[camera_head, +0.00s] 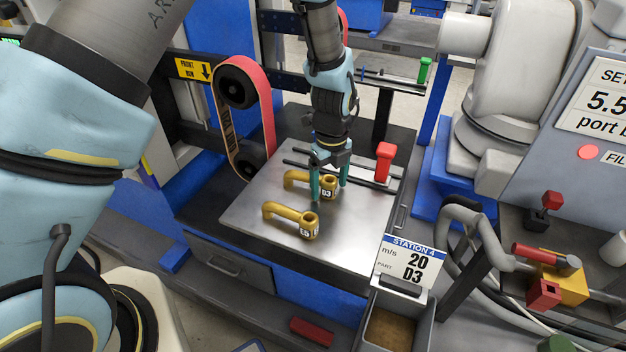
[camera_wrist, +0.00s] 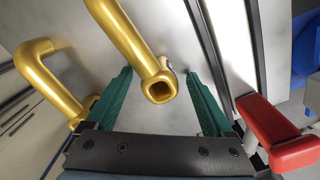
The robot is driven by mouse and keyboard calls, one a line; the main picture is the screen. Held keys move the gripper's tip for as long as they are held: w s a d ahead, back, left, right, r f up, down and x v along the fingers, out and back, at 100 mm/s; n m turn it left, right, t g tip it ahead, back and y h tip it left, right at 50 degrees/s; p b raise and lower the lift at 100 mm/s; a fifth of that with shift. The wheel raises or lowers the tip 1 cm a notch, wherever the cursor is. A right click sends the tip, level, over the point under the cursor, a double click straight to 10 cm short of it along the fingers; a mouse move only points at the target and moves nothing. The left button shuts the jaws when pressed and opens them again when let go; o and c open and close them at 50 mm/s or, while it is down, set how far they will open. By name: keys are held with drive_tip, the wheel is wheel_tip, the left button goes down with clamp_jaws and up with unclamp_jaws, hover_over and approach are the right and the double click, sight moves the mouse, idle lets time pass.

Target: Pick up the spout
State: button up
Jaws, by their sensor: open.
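Two gold-coloured spouts lie on the metal plate. The far one, a spout marked D3 (camera_head: 297,178), has my gripper (camera_head: 330,192) over its labelled end, with one finger on either side. The near spout (camera_head: 283,215) also carries a white label, hard to read. In the wrist view, the end of one spout (camera_wrist: 130,45) sits between the fingers of my open gripper (camera_wrist: 158,75), with gaps on both sides. The other spout (camera_wrist: 50,75) lies left of the left finger. Nothing is gripped.
The metal plate (camera_head: 250,225) has a dark rail and a red upright handle (camera_head: 385,152) right of my gripper; the handle is also in the wrist view (camera_wrist: 275,130). A pink belt loop (camera_head: 265,110) stands behind left.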

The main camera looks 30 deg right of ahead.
clamp_jaws()
idle(0.6)
